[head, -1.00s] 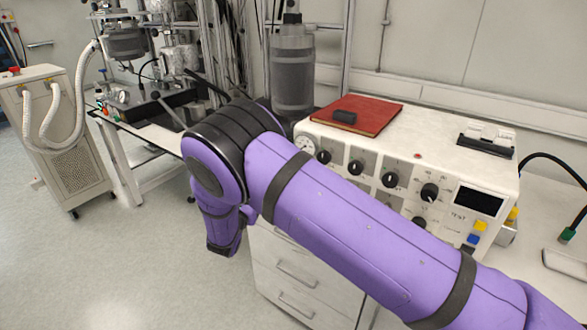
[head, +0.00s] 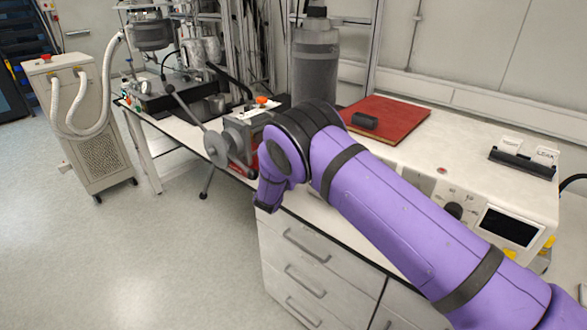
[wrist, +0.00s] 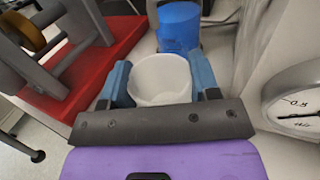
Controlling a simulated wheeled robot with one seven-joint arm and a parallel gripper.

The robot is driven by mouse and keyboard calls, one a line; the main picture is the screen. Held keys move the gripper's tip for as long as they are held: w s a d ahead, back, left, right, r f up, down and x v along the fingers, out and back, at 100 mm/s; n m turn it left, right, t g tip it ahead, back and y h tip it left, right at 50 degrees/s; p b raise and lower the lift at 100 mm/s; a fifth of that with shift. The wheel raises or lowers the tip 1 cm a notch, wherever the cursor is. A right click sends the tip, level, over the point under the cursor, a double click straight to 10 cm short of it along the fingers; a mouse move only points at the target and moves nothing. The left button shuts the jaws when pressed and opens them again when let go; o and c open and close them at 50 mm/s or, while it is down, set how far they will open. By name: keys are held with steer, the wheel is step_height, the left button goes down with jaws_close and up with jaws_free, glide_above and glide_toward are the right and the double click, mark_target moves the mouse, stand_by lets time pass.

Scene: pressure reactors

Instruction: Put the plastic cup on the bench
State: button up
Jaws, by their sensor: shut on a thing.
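The plastic cup (wrist: 160,80) is white and open at the top. In the wrist view it sits between the two blue fingers of my gripper (wrist: 161,77), which is shut on it. The cup's lower part is hidden, so I cannot tell whether it touches the surface below. The bench (head: 315,208) shows in the head view as a white top over drawers, largely behind my purple arm. My gripper and the cup are hidden in the head view.
A blue container (wrist: 179,27) stands just beyond the cup. A red-based grey device (wrist: 60,45) is at left and a round gauge (wrist: 295,100) at right, both close. The head view shows a white control box (head: 470,150) with a red folder (head: 395,117) on top.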

steer(key=x, duration=0.4)
steer(key=shift+w+d, duration=0.15)
steer(key=shift+w, duration=0.2)
steer(key=shift+w+f, duration=0.25)
steer(key=shift+f, duration=1.45)
steer(key=shift+f, duration=0.15)
steer(key=o, duration=1)
steer(key=shift+c, duration=0.2)
steer(key=v, duration=1.2)
